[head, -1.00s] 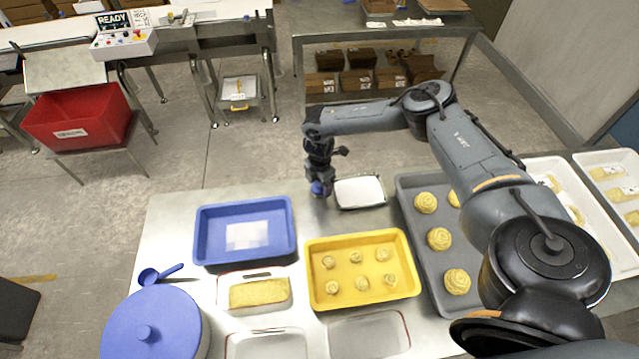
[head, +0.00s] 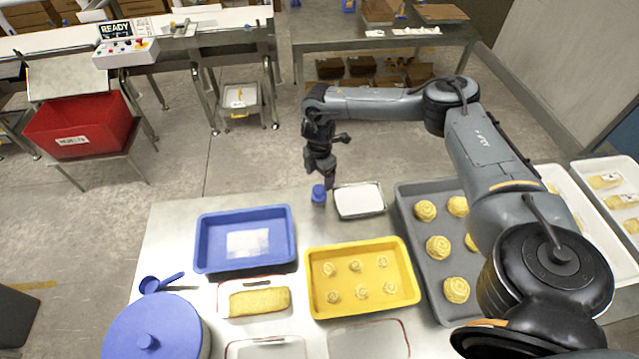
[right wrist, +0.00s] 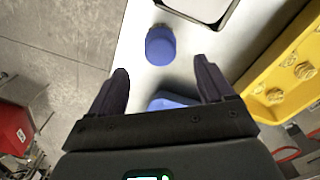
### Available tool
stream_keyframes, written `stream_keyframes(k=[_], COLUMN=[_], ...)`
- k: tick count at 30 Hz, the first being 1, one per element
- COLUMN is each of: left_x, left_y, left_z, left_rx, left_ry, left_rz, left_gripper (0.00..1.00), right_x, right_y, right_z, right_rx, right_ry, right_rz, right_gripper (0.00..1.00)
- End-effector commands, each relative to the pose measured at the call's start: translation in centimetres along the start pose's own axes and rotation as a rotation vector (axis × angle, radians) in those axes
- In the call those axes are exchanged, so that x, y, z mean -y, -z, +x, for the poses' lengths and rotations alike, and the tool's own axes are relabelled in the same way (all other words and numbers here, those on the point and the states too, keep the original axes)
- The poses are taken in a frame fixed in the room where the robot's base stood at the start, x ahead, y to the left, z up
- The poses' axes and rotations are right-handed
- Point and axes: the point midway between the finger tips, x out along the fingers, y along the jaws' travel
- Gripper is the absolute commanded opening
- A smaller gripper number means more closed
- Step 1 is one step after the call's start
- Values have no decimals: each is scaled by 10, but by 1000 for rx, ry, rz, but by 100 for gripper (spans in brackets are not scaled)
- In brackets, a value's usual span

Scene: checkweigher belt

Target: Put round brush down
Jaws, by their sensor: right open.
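The round brush (head: 318,194) has a blue top and stands on the steel table near its far edge, just left of a small white tray. In the right wrist view the brush (right wrist: 160,46) shows beyond the fingertips, apart from them, with a little of its darker lower part visible. My right gripper (head: 322,176) is above the brush in the head view. In the right wrist view its two fingers (right wrist: 162,90) are spread wide with nothing between them. My left gripper is not in view.
The white tray (head: 359,214) is close beside the brush on the right. A blue tray (head: 202,240) and a yellow tray (head: 313,290) with pastries lie nearer. A grey sheet pan (head: 412,192) is at right. The table left of the brush is bare.

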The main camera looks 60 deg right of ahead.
Motion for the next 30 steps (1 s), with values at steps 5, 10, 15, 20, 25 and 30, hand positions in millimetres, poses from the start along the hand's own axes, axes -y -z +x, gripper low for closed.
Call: stream_keyframes(k=[5, 10, 15, 20, 25, 30], left_x=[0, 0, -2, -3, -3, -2], left_y=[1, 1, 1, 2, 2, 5], left_z=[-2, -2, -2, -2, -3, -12], left_rx=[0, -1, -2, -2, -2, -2], left_ry=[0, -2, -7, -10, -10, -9], left_rz=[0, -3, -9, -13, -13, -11], left_gripper=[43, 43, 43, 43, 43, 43], right_x=[0, 0, 0, 0, 1, 14], right_y=[0, 0, 0, 0, 2, 37], right_z=[-22, -31, -32, -32, -31, -25], right_rx=[0, 1, 1, 1, -2, -42], right_ry=[-1, 0, 0, 0, 2, 25], right_rz=[1, 1, 1, 1, -4, -74], right_gripper=[81, 81, 81, 81, 81, 81])
